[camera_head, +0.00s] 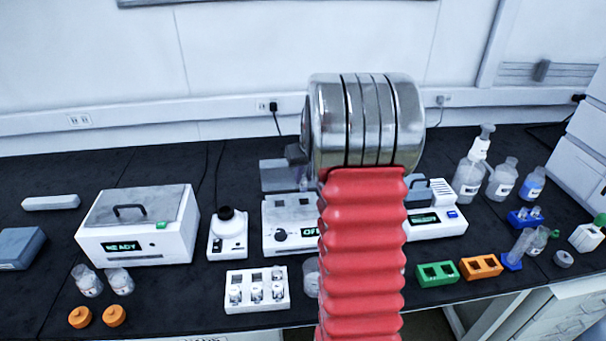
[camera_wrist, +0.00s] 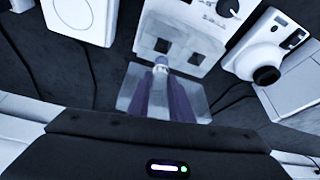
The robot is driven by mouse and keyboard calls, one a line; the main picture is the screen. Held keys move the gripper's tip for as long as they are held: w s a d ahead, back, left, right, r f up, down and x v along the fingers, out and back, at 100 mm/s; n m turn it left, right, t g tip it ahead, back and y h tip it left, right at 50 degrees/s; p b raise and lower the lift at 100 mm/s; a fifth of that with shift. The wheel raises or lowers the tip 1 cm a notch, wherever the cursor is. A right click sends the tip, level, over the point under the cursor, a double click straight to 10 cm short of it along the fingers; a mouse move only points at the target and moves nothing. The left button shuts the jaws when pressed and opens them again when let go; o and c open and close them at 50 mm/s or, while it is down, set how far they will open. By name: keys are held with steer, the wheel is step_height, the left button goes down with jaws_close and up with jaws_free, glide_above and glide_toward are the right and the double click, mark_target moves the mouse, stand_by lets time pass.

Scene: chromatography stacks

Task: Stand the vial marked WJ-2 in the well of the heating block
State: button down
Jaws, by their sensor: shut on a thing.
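The heating block (camera_head: 290,226) is a white unit with a knob and a green display that seems to read OFF; my arm partly covers it. In the wrist view its top (camera_wrist: 178,42) shows two dark square wells, which look empty. A clear plate (camera_wrist: 135,92) is at its edge. My gripper (camera_wrist: 163,76) is shut on a small vial (camera_wrist: 161,62), whose end shows between the fingertips close to the nearer edge of the block's top. The vial looks outside both wells; its height above the block is unclear. Its marking cannot be read. In the head view my arm hides most of the gripper.
A white rack (camera_head: 257,306) with several vials stands in front of the heating block. Left are a stirrer-like unit (camera_head: 228,235) and a white box reading READY (camera_head: 140,230). Right are green (camera_head: 437,275) and orange (camera_head: 481,267) racks. Bottles (camera_head: 468,180) stand at the back right.

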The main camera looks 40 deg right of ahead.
mark_target(305, 192)
steer(key=shift+f, duration=1.75)
steer(key=shift+s, duration=0.15)
steer(key=shift+f, duration=2.1)
steer(key=c, duration=1.5)
jaws_free()
steer(key=shift+o, duration=0.5)
steer(key=o, duration=0.3)
steer(key=shift+r, duration=0.15)
steer(key=shift+r, duration=3.4)
